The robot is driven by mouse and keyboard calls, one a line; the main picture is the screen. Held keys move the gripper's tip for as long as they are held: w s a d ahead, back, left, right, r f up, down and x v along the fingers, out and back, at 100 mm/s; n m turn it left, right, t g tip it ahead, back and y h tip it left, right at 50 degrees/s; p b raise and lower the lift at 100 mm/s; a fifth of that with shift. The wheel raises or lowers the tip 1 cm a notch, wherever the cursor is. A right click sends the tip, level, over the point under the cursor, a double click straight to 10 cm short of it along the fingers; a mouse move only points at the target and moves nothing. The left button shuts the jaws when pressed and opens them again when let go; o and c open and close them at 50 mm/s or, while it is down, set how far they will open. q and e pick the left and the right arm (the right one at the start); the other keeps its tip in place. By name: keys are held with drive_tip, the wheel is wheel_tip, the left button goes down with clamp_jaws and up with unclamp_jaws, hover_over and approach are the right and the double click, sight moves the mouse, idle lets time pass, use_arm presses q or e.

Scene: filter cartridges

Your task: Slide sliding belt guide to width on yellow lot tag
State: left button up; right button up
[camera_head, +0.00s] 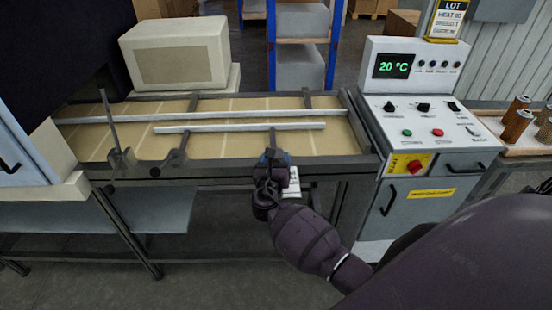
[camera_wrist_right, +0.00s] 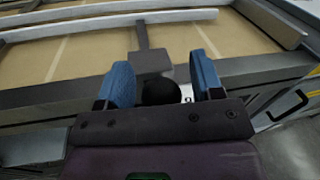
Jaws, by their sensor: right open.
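The sliding belt guide is the shorter pale rail (camera_head: 240,128) on the near side of the tan belt; it also shows in the wrist view (camera_wrist_right: 125,20). A dark arm runs from it to a grey block (camera_wrist_right: 152,62) at the belt frame's front edge, with a round black knob (camera_wrist_right: 161,92) below. My right gripper (camera_head: 273,165) is at this front edge. Its blue fingers (camera_wrist_right: 163,85) are open, one on each side of the knob; contact cannot be told. The yellow lot tag (camera_head: 448,19) stands on the control cabinet, its small print hard to read. My left gripper is out of view.
A longer fixed-looking rail (camera_head: 210,114) lies behind the guide. The belt (camera_head: 90,143) is bare. The control cabinet (camera_head: 420,130) showing 20 °C stands right of the belt. A dark upright bracket (camera_head: 110,125) rises at the left. Copper-coloured cartridges (camera_head: 515,125) stand at far right.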

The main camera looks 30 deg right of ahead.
drive_tip(key=v, duration=1)
drive_tip(key=shift+s, duration=0.1)
drive_tip(key=a+f+m+y, duration=0.45)
drive_tip(key=m+y, duration=0.55)
drive_tip(key=m, duration=0.8)
drive_tip(key=s+d+f+m, duration=0.1)
drive_tip(key=s+f+m, duration=0.1)
drive_tip(key=s, duration=0.4)
drive_tip(key=s+d+f+m+g+y, duration=0.1)
drive_tip(key=s+f+m, duration=0.1)
drive_tip(key=s+m, duration=0.3)
drive_tip(key=s+f+m+y, duration=0.1)
drive_tip(key=s+f+m, duration=0.1)
drive_tip(key=s, duration=0.6)
drive_tip(key=shift+s+d+f+m, duration=0.3)
drive_tip(key=shift+d+m, duration=0.1)
drive_tip(key=shift+m, duration=0.4)
